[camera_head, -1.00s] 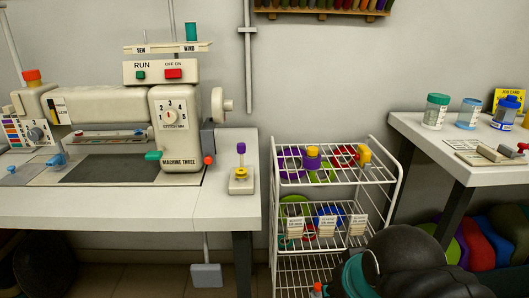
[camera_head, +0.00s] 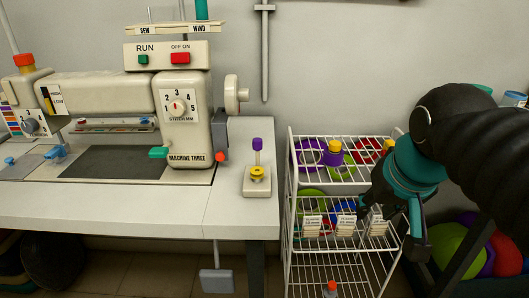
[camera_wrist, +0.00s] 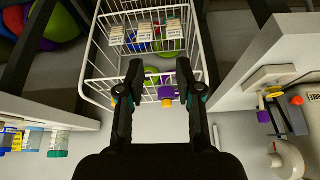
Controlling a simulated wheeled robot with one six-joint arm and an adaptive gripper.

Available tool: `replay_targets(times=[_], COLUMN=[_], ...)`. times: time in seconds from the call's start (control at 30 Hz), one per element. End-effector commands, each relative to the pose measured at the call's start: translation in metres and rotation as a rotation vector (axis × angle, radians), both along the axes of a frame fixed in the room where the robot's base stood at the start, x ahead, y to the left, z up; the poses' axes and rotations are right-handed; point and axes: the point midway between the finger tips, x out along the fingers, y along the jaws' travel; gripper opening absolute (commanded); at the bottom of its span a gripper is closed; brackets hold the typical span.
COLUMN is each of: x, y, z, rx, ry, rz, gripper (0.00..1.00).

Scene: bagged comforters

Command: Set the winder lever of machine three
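Machine three (camera_head: 115,100) is a cream sewing machine on the table at the left of the head view.
The wire cart (camera_head: 345,190) holds spools and small labelled boxes. A small stand with a purple-topped post (camera_head: 257,175) sits on the table's right end. The handwheel (camera_head: 236,94) sticks out from the machine's right side.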

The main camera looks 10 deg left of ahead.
Motion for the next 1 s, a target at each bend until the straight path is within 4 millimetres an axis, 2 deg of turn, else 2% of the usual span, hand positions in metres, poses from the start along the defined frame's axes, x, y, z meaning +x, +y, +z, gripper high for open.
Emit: replay_targets(times=[0.03,0.2,0.4,0.5,0.6,0.77,1.0], x=[0.017,0.058,0.081,0.084,0.085,0.088,0.100], y=[0.022,0.092,0.171,0.196,0.211,0.218,0.224], z=[0.018,0.067,0.103,0.112,0.117,0.112,0.077], rx=[0.000,0.000,-0.003,-0.005,-0.005,-0.006,-0.006], ry=[0.009,0.034,0.056,0.061,0.065,0.067,0.069], rz=[0.039,0.135,0.221,0.249,0.262,0.267,0.267], gripper=[0.35,0.35,0.35,0.35,0.35,0.35,0.35])
